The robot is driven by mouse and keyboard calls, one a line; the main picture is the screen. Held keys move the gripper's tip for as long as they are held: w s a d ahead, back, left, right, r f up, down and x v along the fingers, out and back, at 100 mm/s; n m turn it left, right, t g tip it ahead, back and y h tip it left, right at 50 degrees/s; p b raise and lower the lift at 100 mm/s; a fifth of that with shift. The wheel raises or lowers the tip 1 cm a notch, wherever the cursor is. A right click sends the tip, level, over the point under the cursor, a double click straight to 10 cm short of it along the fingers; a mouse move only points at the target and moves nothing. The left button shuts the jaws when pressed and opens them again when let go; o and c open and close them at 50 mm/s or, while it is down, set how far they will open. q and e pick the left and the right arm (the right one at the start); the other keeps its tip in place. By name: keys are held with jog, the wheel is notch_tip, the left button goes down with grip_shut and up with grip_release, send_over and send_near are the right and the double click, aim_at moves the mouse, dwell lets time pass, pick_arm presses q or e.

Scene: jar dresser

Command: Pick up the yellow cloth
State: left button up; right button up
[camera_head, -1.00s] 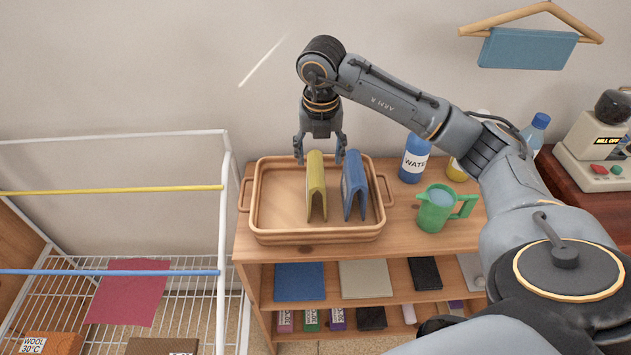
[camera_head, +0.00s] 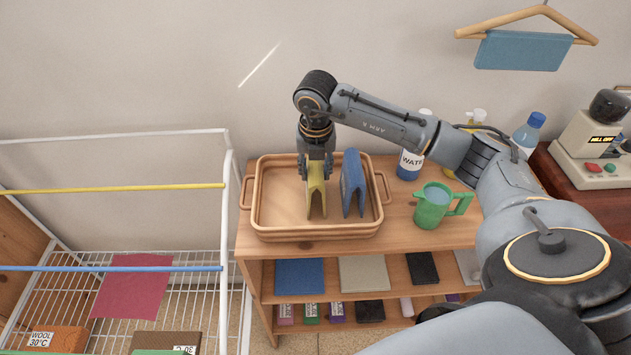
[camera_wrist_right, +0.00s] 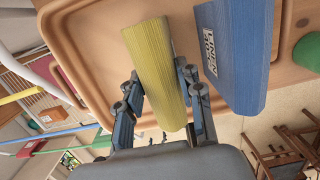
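The yellow cloth (camera_head: 316,199) is folded like a tent and stands in the wooden tray (camera_head: 275,233). My right gripper (camera_head: 315,172) is above the tray with its fingers closed in on both sides of the cloth's upper part. In the right wrist view the yellow cloth (camera_wrist_right: 157,75) lies between the two fingers (camera_wrist_right: 160,82), which appear to touch its sides. The cloth's lower end still looks to be in the tray. My left gripper is in neither view.
A folded blue cloth (camera_head: 353,187) stands close to the right of the yellow one, labelled linen. A white drying rack (camera_head: 228,200) is at left.

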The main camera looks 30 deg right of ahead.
jog(key=shift+c, duration=0.7)
jog(key=shift+r, duration=0.2)
notch_tip(320, 180, up, 2)
jog(key=shift+w+r+b, duration=0.1)
jog(key=shift+b, duration=1)
jog(key=s+a+r+b, duration=0.2)
jog(key=s+a+r, duration=0.3)
jog(key=a+r, duration=0.5)
jog(key=a, duration=0.3)
jog(key=shift+s+r, duration=0.2)
